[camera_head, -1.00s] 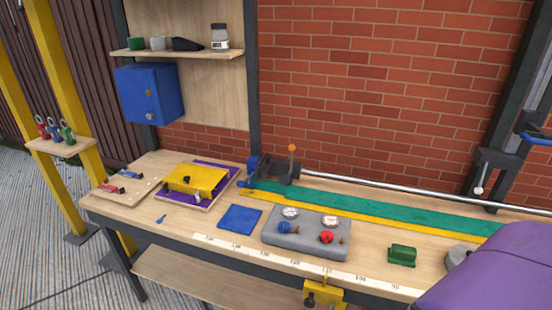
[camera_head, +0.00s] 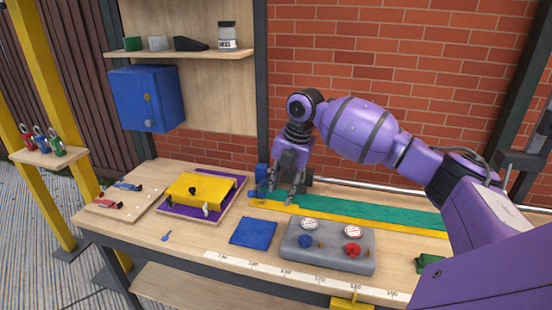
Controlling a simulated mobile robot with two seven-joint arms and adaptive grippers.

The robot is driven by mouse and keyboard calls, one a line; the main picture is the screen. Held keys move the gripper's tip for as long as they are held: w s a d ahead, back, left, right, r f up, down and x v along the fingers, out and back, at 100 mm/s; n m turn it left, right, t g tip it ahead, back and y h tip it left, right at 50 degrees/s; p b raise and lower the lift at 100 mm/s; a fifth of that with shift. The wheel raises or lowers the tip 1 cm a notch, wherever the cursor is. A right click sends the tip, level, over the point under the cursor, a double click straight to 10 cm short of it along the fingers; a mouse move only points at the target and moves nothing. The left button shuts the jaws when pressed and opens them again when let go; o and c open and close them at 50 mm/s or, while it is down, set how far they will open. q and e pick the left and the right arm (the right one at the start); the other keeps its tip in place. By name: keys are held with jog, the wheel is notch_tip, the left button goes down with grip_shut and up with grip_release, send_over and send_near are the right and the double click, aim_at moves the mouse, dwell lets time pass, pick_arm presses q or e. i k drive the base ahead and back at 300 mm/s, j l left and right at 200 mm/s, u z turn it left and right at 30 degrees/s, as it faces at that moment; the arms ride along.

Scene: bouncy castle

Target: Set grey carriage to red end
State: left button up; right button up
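The grey carriage (camera_head: 308,180) is at the left part of the silver rail (camera_head: 362,187) along the back of the bench, close to a blue end block (camera_head: 262,175). Most of the carriage is hidden behind my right gripper, and its orange-tipped lever does not show. My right gripper (camera_head: 289,200) points down in front of the carriage, over the green strip. Whether its fingers touch the carriage or are closed is unclear. No red end of the rail is visible; my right arm covers the right side. My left gripper is not in view.
A grey gauge box (camera_head: 330,262) with blue and red knobs stands in front of the green strip (camera_head: 375,213). A blue mat (camera_head: 253,231) and a yellow fixture (camera_head: 200,188) on a purple-edged tray lie left. A green block (camera_head: 428,263) lies right. A shelf and blue cabinet (camera_head: 147,98) hang behind.

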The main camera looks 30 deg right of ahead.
aim_at(288, 176)
jog(key=i+l, duration=0.7)
